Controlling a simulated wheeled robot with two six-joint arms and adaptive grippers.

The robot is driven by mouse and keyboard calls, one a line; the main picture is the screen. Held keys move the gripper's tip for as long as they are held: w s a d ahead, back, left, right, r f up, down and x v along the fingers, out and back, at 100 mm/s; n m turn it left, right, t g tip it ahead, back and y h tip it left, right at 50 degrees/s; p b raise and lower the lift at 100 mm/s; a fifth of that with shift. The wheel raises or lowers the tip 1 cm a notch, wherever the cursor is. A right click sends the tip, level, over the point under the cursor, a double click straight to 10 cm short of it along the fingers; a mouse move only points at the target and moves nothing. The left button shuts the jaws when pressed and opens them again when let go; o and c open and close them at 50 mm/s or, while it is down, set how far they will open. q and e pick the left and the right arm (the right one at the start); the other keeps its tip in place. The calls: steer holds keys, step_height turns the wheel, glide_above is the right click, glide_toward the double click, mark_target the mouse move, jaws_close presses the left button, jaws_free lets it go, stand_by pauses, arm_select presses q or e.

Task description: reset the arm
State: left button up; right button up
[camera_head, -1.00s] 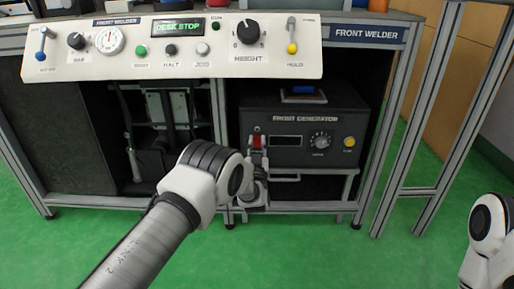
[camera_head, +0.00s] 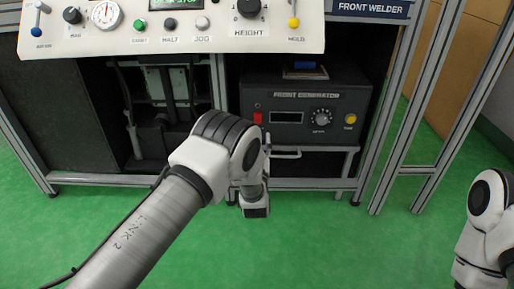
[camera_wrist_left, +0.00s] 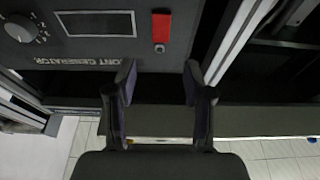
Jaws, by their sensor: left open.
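My left arm reaches in from the lower left in the head view, its wrist (camera_head: 255,205) hanging low in front of the front generator (camera_head: 372,100). The arm hides the left fingers there. In the left wrist view my left gripper (camera_wrist_left: 158,83) is open, with nothing between its two fingers. The dark generator panel (camera_wrist_left: 85,48) lies beyond the fingers. Its red switch (camera_wrist_left: 161,27) is apart from them, and also shows in the head view (camera_head: 257,118). Part of my right arm (camera_head: 488,215) shows at the right edge; its gripper is out of view.
A white control panel (camera_head: 200,40) with knobs and levers overhangs above. Grey frame posts (camera_head: 386,110) stand right of the generator. The green floor (camera_head: 330,240) in front is clear.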

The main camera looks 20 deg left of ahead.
arm_select(q)
steer(key=shift+v, duration=1.85)
